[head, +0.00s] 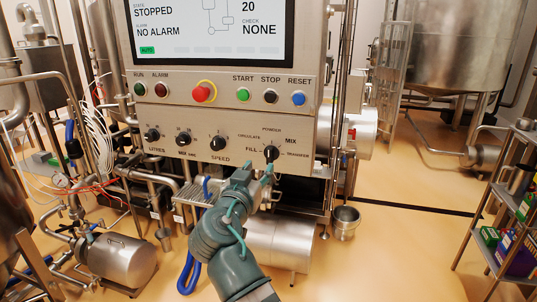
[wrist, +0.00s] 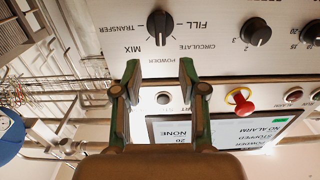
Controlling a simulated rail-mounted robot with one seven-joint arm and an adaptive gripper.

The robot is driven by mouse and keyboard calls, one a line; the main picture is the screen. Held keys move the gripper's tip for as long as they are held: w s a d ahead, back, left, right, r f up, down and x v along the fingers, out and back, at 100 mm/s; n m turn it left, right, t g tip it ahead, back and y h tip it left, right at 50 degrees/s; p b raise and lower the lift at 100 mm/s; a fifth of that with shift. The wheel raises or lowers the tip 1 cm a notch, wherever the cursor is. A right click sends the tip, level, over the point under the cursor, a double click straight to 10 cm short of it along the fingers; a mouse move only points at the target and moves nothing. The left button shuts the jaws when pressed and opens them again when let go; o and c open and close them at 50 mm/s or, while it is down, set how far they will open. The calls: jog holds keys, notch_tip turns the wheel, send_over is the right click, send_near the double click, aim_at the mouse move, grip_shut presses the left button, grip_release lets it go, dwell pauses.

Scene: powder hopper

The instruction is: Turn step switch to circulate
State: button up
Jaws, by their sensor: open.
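The step switch is a black rotary knob (head: 271,153) at the lower right of the control panel. Labels FILL, CIRCULATE, POWDER, MIX and TRANSFER surround it. In the wrist view, which shows the panel upside down, the knob (wrist: 160,26) is at the top middle, and I cannot tell for certain which label it points to. My gripper (head: 259,168) is just below and left of the knob in the head view. In the wrist view my gripper (wrist: 160,70) is open and empty, its fingers apart, with the knob beyond the tips, lined up with the gap.
The panel also carries SPEED (head: 218,143) and other knobs, a red emergency stop (head: 202,93), green start (head: 243,95) and blue reset (head: 298,98) buttons. The screen (head: 210,32) reads STOPPED, NO ALARM. Pipes and a steel cylinder (head: 279,243) lie below the panel.

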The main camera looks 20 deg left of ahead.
aim_at(269, 154)
jog(key=w+p, duration=0.1)
jog(key=w, duration=0.3)
jog(key=w+p, duration=0.1)
jog(key=w, duration=0.4)
jog(key=shift+a, duration=0.2)
jog(key=shift+s, duration=0.1)
grip_shut()
